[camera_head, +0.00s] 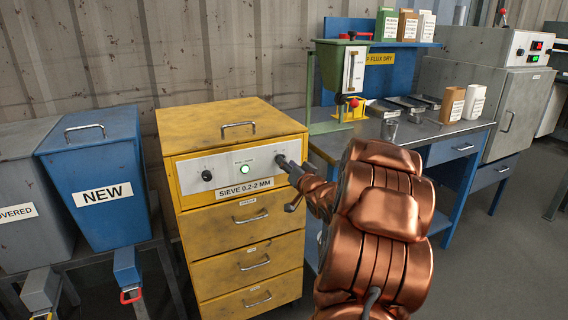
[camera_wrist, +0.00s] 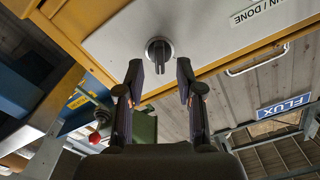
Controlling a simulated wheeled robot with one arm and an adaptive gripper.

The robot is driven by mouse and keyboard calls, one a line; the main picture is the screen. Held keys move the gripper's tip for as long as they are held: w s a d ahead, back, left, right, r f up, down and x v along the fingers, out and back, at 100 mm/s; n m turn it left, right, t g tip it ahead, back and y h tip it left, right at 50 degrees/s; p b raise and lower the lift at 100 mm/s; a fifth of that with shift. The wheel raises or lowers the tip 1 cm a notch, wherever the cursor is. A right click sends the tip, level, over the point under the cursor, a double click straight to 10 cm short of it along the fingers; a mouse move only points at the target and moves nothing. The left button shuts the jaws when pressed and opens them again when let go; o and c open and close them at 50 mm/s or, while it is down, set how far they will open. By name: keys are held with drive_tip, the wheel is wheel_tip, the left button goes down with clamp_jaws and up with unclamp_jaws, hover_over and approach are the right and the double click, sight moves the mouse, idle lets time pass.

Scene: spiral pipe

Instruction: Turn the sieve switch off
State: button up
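The yellow sieve cabinet (camera_head: 232,125) has a white front panel (camera_head: 225,162) labelled "SIEVE 0.2-2 MM". In the wrist view, a dark round switch knob (camera_wrist: 159,52) with a raised grip bar is on the panel. My gripper (camera_wrist: 160,72) is open, its two fingertips on either side of this knob's bar. I cannot tell whether they touch it.
A blue bin (camera_head: 95,170) labelled "NEW" stands left of the cabinet. A workbench (camera_head: 425,135) with a green device (camera_head: 328,90) and several small packets is to the right. A grey box oven (camera_head: 500,100) stands further right. My arm fills the front right.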

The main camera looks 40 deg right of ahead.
drive_tip(key=shift+x, duration=1.35)
drive_tip(key=shift+c, duration=0.4)
clamp_jaws()
